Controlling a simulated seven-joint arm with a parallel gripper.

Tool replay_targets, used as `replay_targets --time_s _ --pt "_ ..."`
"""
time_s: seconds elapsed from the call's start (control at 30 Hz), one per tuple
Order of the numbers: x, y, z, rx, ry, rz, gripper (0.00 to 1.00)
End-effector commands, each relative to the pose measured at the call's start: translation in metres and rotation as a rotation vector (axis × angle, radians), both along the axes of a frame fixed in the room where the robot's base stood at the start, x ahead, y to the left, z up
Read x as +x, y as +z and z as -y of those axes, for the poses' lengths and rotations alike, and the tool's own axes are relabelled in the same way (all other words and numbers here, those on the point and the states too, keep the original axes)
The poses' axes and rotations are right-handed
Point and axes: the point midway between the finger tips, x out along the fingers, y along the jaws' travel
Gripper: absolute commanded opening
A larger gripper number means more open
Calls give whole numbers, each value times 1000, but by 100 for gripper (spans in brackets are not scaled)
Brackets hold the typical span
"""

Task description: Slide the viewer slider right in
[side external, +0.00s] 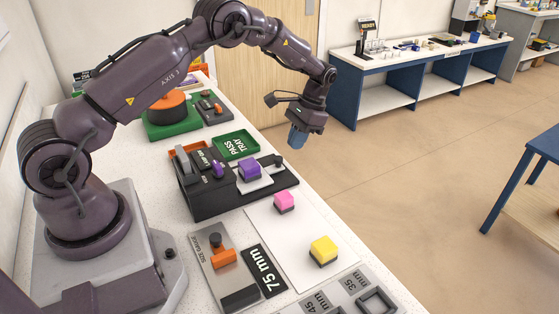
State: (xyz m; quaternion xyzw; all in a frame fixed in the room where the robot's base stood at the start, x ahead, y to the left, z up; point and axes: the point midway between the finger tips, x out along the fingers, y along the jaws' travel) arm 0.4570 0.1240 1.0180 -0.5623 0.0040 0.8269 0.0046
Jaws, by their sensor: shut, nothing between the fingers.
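The viewer is a black unit (212,208) on the white bench, with small white lettering on its top that I can only partly read. A small purple knob (218,169) stands up from the lettered part and looks like the slider. How far in it sits, I cannot tell. To its right a purple block (249,168) rests on a white plate in the unit. My gripper (297,139) has blue-grey fingers, shut and empty. It hangs in the air to the right of the viewer, above and apart from it.
A green pass tray (236,146) lies behind the viewer. A pink block (284,201) and a yellow block (323,250) sit on a white sheet in front. A size gauge (222,262) with an orange slide and a 75 mm plate (264,271) lie nearer.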

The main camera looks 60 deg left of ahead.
Motion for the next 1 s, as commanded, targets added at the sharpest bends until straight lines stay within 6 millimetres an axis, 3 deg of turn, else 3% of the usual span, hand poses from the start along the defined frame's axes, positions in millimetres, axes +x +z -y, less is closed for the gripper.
replay_targets --time_s 0.13,0.3,0.47,0.8,1.0 --pt "24 8 0 2 2 9 0" --pt "27 16 0 1 11 -3 0" --pt "17 -4 0 1 13 -10 0" --pt "-10 -73 0 1 13 -9 0" --pt "-32 -72 0 2 12 -6 0"
